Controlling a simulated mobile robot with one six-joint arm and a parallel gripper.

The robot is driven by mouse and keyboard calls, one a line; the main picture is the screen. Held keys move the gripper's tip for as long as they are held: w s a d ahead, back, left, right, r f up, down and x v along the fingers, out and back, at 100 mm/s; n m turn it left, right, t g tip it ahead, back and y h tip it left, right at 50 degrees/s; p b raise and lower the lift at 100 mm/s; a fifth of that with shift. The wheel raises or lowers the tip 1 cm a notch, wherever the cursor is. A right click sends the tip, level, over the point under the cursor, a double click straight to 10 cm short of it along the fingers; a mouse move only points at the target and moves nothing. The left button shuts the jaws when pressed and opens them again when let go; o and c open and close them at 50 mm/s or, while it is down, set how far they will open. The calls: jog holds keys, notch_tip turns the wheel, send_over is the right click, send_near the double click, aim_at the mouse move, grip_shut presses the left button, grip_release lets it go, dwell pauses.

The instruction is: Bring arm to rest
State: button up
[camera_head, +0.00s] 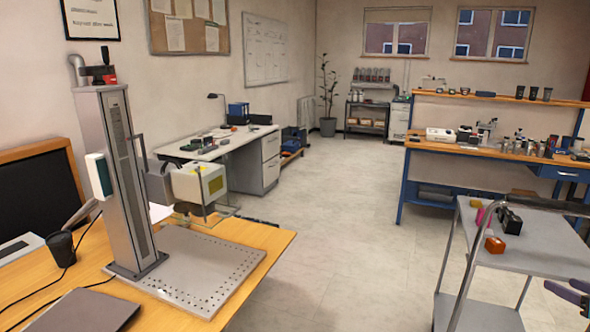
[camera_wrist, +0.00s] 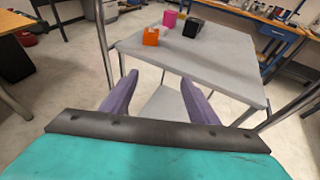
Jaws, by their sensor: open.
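My gripper (camera_wrist: 160,76) shows in the wrist view with its two purple fingers spread apart and nothing between them. It also shows at the lower right edge of the head view (camera_head: 566,290), in front of the grey trolley (camera_head: 540,253). In the wrist view the trolley (camera_wrist: 205,62) lies beyond the fingertips, and the fingers look apart from it. Most of my arm is outside the head view.
The trolley carries an orange block (camera_head: 494,245), a pink item (camera_head: 480,217) and a black item (camera_head: 510,220). A laser marker (camera_head: 125,180) stands on the wooden desk (camera_head: 255,236) at left. A blue-framed workbench (camera_head: 480,158) stands behind. The middle floor (camera_head: 345,220) is clear.

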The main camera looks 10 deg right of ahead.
jog(key=w+a+f+n+g+y+p, duration=0.1)
jog(key=w+a+f+n+g+y, duration=0.2)
jog(key=w+a+f+n, duration=0.7)
jog(key=w+a+f+n+g+y, duration=0.1)
jog(key=w+a+f+g+y, duration=0.15)
jog(key=w+a+f, duration=0.9)
jog(key=s+a+f+n+g+y, duration=0.1)
jog(key=s+a+f+n, duration=0.15)
jog(key=a+f, duration=0.45)
jog(key=s+a+f+n+g+y, duration=0.1)
jog(key=s+a+f+n+g, duration=0.15)
jog(key=a+f, duration=0.45)
jog(key=s+a+f+n+g+p, duration=0.15)
jog(key=s+a+f+n, duration=0.3)
jog(key=a, duration=0.55)
jog(key=s+a+f+n+g, duration=0.3)
jog(key=a+f+n, duration=0.25)
jog(key=a, duration=0.55)
jog(key=s+a+f+n+g+h, duration=0.2)
jog(key=s+a+f+n, duration=0.2)
jog(key=s, duration=0.5)
jog(key=s+a+f+n+g+h, duration=0.2)
jog(key=s+a+f+n+g, duration=0.1)
jog(key=s+a+n, duration=0.3)
jog(key=s+n, duration=0.2)
jog(key=shift+s+f+n+p, duration=0.3)
jog(key=shift+s+f+n, duration=0.05)
jog(key=shift+s+n, duration=0.05)
jog(key=shift+g, duration=0.25)
